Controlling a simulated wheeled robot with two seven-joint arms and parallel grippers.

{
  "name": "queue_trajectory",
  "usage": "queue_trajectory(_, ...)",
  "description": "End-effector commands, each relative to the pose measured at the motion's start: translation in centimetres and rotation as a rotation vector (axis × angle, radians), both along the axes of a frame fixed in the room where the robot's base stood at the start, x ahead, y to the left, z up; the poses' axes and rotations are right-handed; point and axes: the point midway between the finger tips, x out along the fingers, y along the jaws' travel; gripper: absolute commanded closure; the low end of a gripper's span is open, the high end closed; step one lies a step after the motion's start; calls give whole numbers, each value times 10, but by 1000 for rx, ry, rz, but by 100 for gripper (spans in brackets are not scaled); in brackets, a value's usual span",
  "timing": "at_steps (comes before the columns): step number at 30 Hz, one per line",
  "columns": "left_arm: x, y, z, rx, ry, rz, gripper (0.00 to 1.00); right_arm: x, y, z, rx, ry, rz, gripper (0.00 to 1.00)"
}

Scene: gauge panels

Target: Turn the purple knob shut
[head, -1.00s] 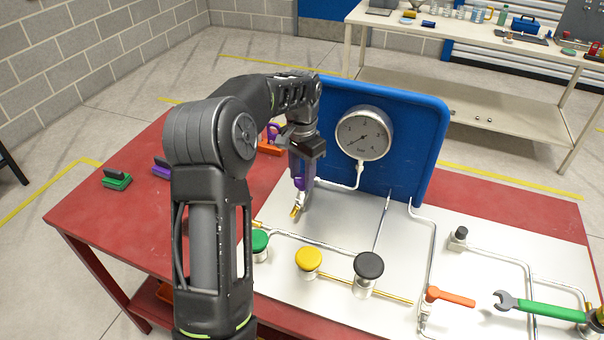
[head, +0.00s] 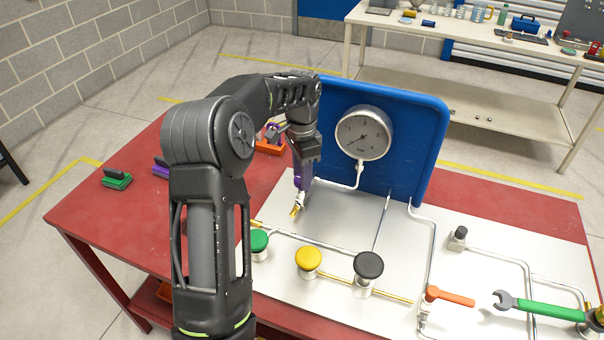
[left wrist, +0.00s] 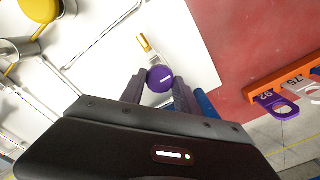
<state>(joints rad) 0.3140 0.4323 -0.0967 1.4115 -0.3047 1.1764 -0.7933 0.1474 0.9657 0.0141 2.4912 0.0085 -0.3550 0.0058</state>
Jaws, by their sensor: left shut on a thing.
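The purple knob (head: 304,182) sits on a valve with a brass pipe end, near the back left of the white panel. In the left wrist view its round purple top (left wrist: 160,79) shows between two dark fingers. My left gripper (head: 304,170) comes down on it from above and is shut on it. The lower part of the knob is partly hidden by the fingers. My right gripper is in neither view.
A blue backboard (head: 405,130) with a round gauge (head: 363,133) stands right of the gripper. Green (head: 259,241), yellow (head: 309,258) and black (head: 369,265) knobs stand in front. An orange rack (left wrist: 285,75) with tags lies beside the panel.

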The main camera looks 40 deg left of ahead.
Motion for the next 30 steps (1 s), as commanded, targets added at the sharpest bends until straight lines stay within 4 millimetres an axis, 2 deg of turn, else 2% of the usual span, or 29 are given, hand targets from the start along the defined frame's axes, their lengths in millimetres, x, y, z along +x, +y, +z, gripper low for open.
queue_trajectory(2, 0, 0, 1, 1, -2, -1, 100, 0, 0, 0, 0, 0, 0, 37)
queue_trajectory(3, 0, 0, 1, 2, -1, -1, 60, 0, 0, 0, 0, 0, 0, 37)
queue_trajectory(10, 0, 0, 0, 1, 0, 0, 41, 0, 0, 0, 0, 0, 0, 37)
queue_trajectory(20, 0, 0, 3, 0, -1, 1, 41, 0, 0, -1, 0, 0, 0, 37)
queue_trajectory(26, 1, 0, 24, 2, -3, 1, 41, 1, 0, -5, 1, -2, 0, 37)
queue_trajectory(30, 1, 0, 48, 2, -5, 2, 41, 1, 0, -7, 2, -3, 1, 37)
